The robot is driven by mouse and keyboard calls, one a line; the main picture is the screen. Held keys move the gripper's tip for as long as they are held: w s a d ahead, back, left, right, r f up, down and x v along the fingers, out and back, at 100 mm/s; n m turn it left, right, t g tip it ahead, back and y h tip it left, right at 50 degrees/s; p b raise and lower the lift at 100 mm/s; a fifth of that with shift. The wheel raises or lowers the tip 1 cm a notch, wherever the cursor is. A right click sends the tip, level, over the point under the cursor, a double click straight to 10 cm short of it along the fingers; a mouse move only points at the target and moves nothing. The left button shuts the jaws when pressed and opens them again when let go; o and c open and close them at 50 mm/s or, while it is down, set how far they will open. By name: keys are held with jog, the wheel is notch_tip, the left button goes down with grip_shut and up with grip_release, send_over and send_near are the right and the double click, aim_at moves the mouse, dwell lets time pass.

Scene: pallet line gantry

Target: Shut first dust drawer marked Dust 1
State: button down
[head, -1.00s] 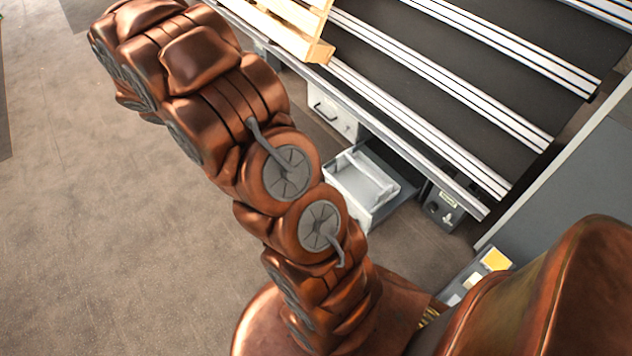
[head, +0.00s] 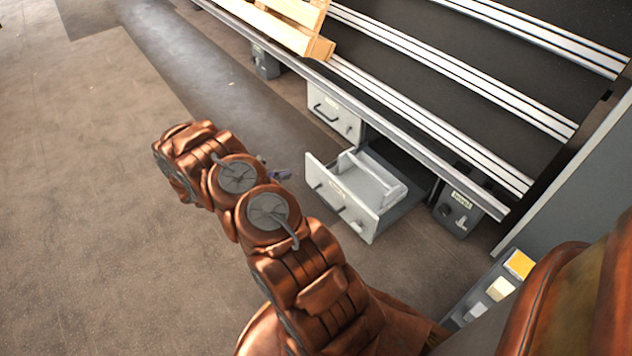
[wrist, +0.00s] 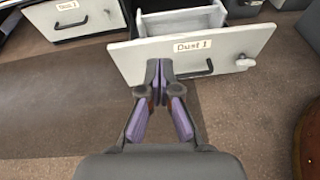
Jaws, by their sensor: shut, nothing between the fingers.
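The drawer marked Dust 1 (wrist: 150,58) stands pulled out in the wrist view, with a pale front, a dark bar handle and a light knob at its right. In the head view the same open drawer (head: 342,205) juts out from under the conveyor frame, with a pale insert inside. My gripper (wrist: 165,65) is shut and empty, its fingertips in front of the drawer's face, just left of the handle and below the label. I cannot tell whether they touch the face. In the head view my gripper (head: 280,174) is small and partly hidden behind my arm, left of the drawer.
A second, closed drawer (head: 335,112) with a dark handle sits further along under the frame; it also shows in the wrist view (wrist: 75,18). A grey control box (head: 457,212) stands right of the open drawer. A wooden pallet (head: 290,25) lies above. The floor at left is clear.

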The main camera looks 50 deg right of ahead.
notch_tip(320, 180, down, 6)
jog(key=f+n+b, duration=0.1)
jog(key=b, duration=0.6)
send_near(322, 171)
jog(key=shift+t, duration=0.3)
jog(key=x, duration=0.6)
jog(key=shift+s+a+f, duration=0.15)
jog(key=shift+s+a, duration=0.05)
jog(key=shift+s, duration=0.2)
jog(key=shift+s+d+h, duration=0.1)
jog(key=shift+d+h, duration=0.2)
jog(key=shift+d, duration=0.15)
